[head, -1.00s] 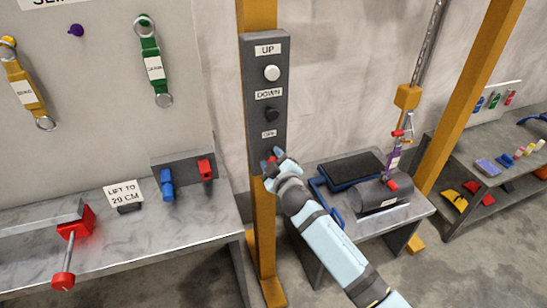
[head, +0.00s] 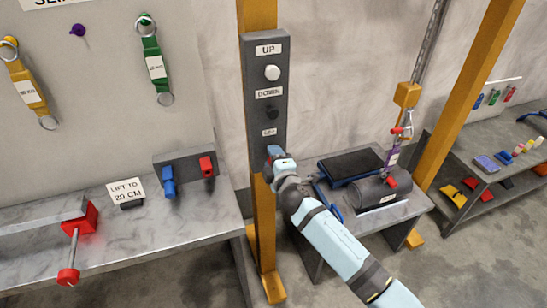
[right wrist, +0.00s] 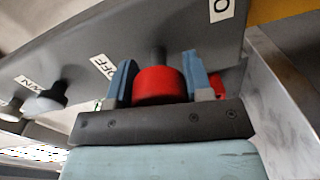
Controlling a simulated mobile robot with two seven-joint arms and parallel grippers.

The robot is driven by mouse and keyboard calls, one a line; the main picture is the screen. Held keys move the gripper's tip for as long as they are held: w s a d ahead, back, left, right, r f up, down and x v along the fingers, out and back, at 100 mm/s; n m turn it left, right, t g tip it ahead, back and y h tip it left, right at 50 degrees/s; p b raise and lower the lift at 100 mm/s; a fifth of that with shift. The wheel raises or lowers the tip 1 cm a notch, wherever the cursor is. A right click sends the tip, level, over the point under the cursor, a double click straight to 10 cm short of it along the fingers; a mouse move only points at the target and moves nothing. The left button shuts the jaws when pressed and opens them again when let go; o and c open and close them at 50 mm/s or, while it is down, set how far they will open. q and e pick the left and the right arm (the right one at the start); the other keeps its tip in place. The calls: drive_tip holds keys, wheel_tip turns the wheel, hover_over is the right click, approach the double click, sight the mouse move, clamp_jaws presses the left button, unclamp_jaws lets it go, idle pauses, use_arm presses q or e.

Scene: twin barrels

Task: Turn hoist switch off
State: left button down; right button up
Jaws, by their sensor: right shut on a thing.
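A dark grey switch panel (head: 255,118) is fixed to a yellow post. It has a white button (head: 272,73) under UP, a black button (head: 271,112) under DOWN, and an OFF label (head: 269,132) below. My right gripper (head: 276,153) is at the panel's lower part, just under that label. In the right wrist view its two blue fingers are shut on a red knob (right wrist: 160,85) on a dark stem. One label beside the knob reads OFF (right wrist: 103,66); the other (right wrist: 221,8) is cut off. The gripper mostly hides the knob in the head view. My left gripper is not in view.
The yellow post (head: 263,225) stands between a left bench (head: 180,225) and a small table (head: 400,212) bearing a dark cylinder (head: 368,193) below the hoist chain (head: 430,50). Another yellow post (head: 470,95) stands at the right.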

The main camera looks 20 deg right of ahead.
idle(0.4)
drive_tip(key=o, duration=0.9)
drive_tip(key=s, duration=0.4)
drive_tip(key=s+b, duration=0.1)
drive_tip(key=s, duration=0.8)
drive_tip(key=shift+s+d+r, duration=0.2)
drive_tip(key=shift+s+r, duration=0.05)
drive_tip(key=shift+s, duration=0.15)
